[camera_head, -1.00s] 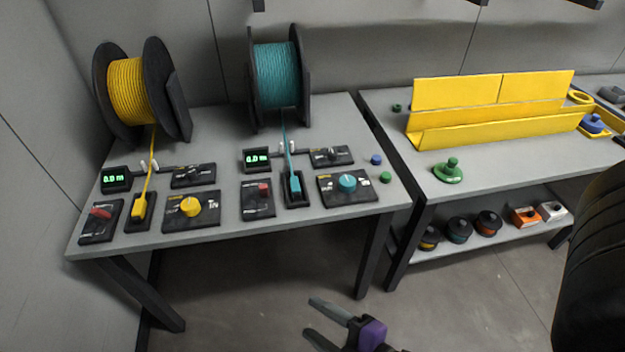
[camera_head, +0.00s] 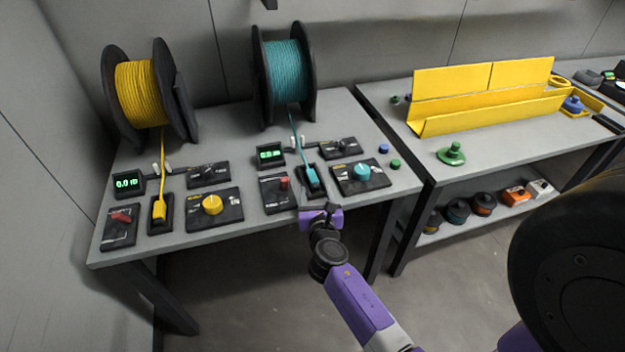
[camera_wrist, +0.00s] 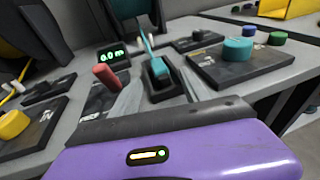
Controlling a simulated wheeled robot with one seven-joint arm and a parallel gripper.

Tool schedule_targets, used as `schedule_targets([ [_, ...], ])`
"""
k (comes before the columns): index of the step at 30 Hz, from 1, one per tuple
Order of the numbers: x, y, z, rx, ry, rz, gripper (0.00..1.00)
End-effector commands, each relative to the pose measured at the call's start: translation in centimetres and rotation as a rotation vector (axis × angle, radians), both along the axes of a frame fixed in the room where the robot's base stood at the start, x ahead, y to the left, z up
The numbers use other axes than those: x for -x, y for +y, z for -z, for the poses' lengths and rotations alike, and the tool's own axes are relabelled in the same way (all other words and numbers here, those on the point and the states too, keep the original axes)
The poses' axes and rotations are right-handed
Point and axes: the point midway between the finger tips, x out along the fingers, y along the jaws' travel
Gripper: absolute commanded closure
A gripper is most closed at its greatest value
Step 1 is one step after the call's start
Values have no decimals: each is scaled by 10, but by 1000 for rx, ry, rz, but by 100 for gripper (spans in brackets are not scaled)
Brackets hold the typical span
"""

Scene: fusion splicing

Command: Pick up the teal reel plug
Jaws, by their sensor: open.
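The teal reel plug (camera_head: 313,178) sits in a black holder (camera_head: 320,191) at the front of the left table, with a teal cable running up from it to the teal reel (camera_head: 287,70). My gripper (camera_head: 317,205) is just in front of this holder, at the table's front edge. In the wrist view the teal plug (camera_wrist: 159,70) stands upright in its holder, ahead of my open gripper (camera_wrist: 157,95) and roughly between its grey fingers. The fingers blend with the table, so the exact gap to the plug is hard to tell. Nothing is held.
Left of the teal holder is a red lever (camera_wrist: 106,75); right of it is a panel with a teal knob (camera_head: 363,172). A yellow plug (camera_head: 159,211) stands in its own holder further left. A second table (camera_head: 480,150) with a yellow trough (camera_head: 490,100) stands to the right.

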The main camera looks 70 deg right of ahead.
Motion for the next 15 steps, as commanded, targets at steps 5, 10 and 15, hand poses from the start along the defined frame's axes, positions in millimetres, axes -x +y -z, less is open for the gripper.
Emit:
schedule_targets([
  [5, -9, -16, 1, -1, -3, 1, 46],
  [10, -22, -38, 6, -2, -4, 0, 46],
  [15, -29, -49, 9, -3, -3, -2, 46],
])
